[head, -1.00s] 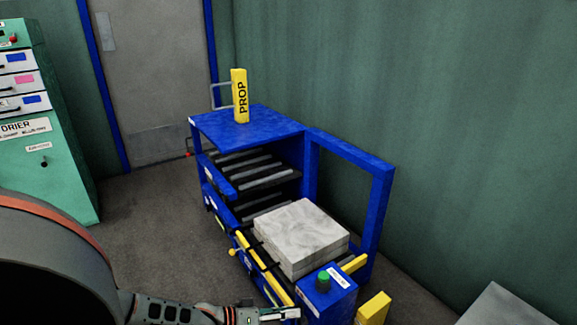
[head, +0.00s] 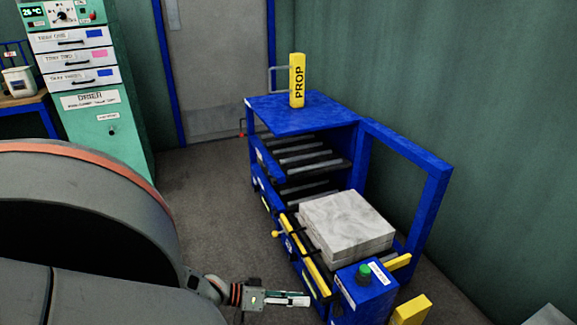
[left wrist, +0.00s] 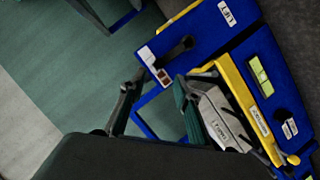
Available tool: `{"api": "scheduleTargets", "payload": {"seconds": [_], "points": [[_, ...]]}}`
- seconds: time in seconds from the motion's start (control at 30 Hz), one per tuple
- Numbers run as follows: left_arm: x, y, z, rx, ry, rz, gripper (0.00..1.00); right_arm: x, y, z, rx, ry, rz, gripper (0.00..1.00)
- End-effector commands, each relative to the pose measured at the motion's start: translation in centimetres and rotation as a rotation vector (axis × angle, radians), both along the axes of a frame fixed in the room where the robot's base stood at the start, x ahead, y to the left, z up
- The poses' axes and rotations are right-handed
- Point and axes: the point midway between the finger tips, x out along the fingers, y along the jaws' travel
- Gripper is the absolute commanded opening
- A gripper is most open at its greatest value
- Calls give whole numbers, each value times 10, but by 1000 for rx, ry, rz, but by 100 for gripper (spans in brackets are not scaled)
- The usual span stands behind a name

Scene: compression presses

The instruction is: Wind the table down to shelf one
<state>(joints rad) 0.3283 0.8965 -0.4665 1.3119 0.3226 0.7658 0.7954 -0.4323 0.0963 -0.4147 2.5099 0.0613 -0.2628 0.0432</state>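The blue lift-table cart (head: 300,235) stands against the wall, with a grey-white stack of slabs (head: 345,225) on its table beside dark shelf rollers (head: 312,172). In the left wrist view a dark crank-like handle (left wrist: 180,48) sits on the blue side panel near a LIFT label (left wrist: 228,13). My right gripper is out of view.
A yellow PROP block (head: 297,80) stands on the cart's blue top (head: 310,120). A green knob (head: 364,271) is on the front blue box. A green dryer cabinet (head: 105,130) is at the left. The floor (head: 205,170) between dryer and cart is clear.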

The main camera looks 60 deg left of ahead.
Motion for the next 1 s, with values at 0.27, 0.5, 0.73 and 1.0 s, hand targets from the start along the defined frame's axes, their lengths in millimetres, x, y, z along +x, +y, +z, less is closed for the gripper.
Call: {"api": "scheduleTargets", "payload": {"seconds": [0.27,0.5,0.73,1.0], "points": [[-23,8,8,0,0,0,32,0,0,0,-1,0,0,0],[-25,9,8,0,-1,1,32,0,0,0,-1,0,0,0],[-25,9,8,0,0,0,32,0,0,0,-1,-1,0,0],[-20,9,15,0,-12,0,32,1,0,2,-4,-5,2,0]]}}
